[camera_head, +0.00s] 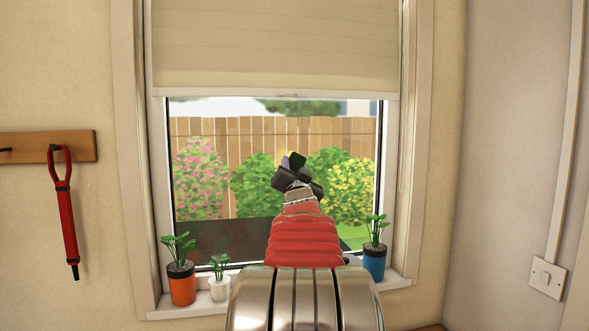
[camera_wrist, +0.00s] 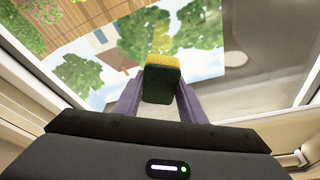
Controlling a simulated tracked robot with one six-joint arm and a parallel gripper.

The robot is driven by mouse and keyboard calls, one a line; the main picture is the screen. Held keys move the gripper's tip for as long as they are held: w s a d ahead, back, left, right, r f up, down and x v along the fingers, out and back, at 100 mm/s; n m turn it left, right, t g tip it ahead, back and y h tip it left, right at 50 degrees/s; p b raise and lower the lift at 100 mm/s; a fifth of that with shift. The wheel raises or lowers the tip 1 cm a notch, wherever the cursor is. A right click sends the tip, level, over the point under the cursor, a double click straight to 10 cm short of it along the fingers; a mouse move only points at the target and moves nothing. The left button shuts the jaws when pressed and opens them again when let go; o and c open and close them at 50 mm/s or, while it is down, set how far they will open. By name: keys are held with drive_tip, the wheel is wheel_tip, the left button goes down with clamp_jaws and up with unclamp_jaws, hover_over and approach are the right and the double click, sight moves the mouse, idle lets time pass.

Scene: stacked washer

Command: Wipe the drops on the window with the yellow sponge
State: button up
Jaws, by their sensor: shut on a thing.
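The yellow sponge (camera_wrist: 161,66) has a yellow top and a dark green lower face in the wrist view. My gripper (camera_wrist: 160,92) is shut on it, with one purple finger on each side. I cannot tell whether the sponge touches the glass. I cannot make out any drops on the window, and my arm hides part of the lower glass.
A cream blind (camera_head: 275,45) covers the upper window. On the sill stand an orange pot (camera_head: 182,286), a white pot (camera_head: 219,288) and a blue pot (camera_head: 374,264), each with a plant. A red tool (camera_head: 66,215) hangs from a wooden rail (camera_head: 25,146) at left.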

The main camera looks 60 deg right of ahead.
drive_tip(key=shift+s+a, duration=0.95)
drive_tip(key=shift+a, duration=0.15)
drive_tip(key=shift+a+r, duration=0.25)
drive_tip(key=shift+r, duration=0.15)
drive_tip(key=w+a+f+n+t+y, duration=0.5)
drive_tip(key=w+a+f+t+y, duration=0.2)
drive_tip(key=w+a+f, duration=1.65)
drive_tip(key=a+f+n+t+y, duration=0.1)
drive_tip(key=a+f+n+y, duration=0.1)
drive_tip(key=a+f, duration=0.5)
drive_tip(key=w+a+f+n+y, duration=0.1)
drive_tip(key=a+f+y, duration=0.4)
drive_tip(key=a, duration=1.4)
drive_tip(key=w+a+f+n+t+y, duration=0.1)
drive_tip(key=a+f+n+y, duration=0.2)
drive_tip(key=a+f, duration=0.7)
drive_tip(key=a, duration=0.3)
drive_tip(key=shift+f+t+y, duration=0.3)
drive_tip(key=shift+f, duration=0.05)
